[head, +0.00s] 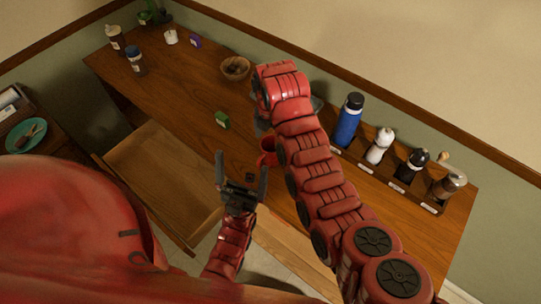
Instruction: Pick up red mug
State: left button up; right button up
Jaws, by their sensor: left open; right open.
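The red mug (267,147) stands on the wooden counter (195,100) near its front edge, left of my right arm. Its right side is partly covered by that arm. My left gripper (240,177) is open and empty, fingers pointing up in the picture, just below and left of the mug; I see no contact. My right arm reaches up past the mug and bends at the top. My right gripper (262,125) is mostly hidden behind its own wrist, with only grey parts showing above the mug; it seems to hold nothing.
A blue bottle (348,120) and several dispensers line the back right. The counter's left middle is clear.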

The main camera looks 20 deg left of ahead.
aim_at(270, 155)
jog(key=f, duration=0.1)
jog(key=f+p, duration=0.1)
jog(key=f, duration=0.2)
jog(key=shift+s, duration=0.25)
jog(key=shift+w+f+p, duration=0.15)
jog(key=shift+f+p, duration=0.3)
jog(key=shift+p, duration=0.2)
notch_tip(270, 155, down, 2)
jog(key=shift+f+p, duration=0.1)
jog(key=shift+p, duration=0.55)
jog(key=shift+w+a+f, duration=0.1)
jog(key=shift+f, duration=0.3)
jog(key=shift+f+b, duration=0.35)
jog(key=shift+f, duration=0.45)
jog(key=c, duration=1.4)
jog(key=shift+r, duration=0.1)
